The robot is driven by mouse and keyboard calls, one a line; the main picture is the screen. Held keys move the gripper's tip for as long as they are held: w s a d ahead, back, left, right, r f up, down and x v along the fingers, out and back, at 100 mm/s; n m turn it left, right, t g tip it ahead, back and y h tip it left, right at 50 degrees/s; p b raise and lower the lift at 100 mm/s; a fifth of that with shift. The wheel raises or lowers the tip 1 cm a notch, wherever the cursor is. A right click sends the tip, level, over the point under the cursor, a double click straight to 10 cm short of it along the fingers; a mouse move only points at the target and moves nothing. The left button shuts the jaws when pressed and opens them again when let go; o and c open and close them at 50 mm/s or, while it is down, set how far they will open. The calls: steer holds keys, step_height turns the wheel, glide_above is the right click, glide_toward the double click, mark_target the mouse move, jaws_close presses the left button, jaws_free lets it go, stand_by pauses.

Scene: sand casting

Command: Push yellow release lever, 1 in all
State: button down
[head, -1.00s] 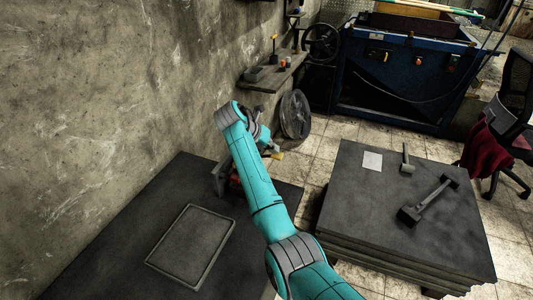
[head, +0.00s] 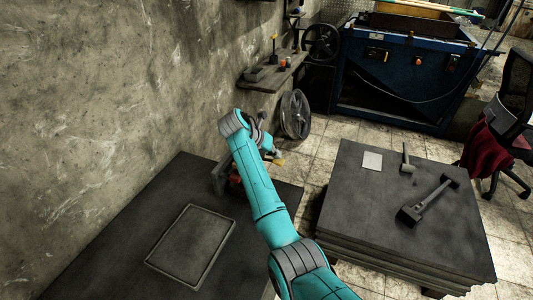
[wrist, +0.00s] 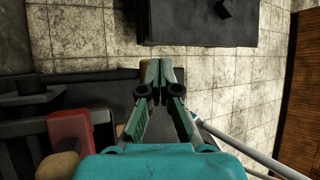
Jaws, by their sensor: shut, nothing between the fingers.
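My gripper (wrist: 162,72) is shut and empty, its fingers together in the middle of the wrist view. A small dull-yellow piece (wrist: 149,73), likely the end of the release lever, shows right beside and partly behind the left fingertip. I cannot tell whether they touch. In the head view a yellowish tip (head: 279,161) shows just beyond my gripper (head: 268,148), at the far end of the dark table. The rest of the lever is hidden by my arm. A red part (wrist: 70,135) of the machine sits left of my gripper in the wrist view.
The dark table (head: 168,205) carries a shallow rectangular frame (head: 190,246). A second dark table (head: 350,215) at right holds a hammer (head: 428,201). The wall (head: 100,90) rises close on the left. Tiled floor separates the two tables.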

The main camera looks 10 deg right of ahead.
steer(key=shift+f, duration=0.1)
steer(key=shift+d+f, duration=0.15)
steer(key=shift+f, duration=0.45)
stand_by(0.3)
steer(key=shift+r, duration=0.1)
steer(key=r, duration=0.3)
steer(key=a+r, duration=0.1)
steer(key=r, duration=0.1)
steer(key=shift+w+a+r, duration=0.1)
steer(key=shift+w, duration=0.25)
stand_by(0.5)
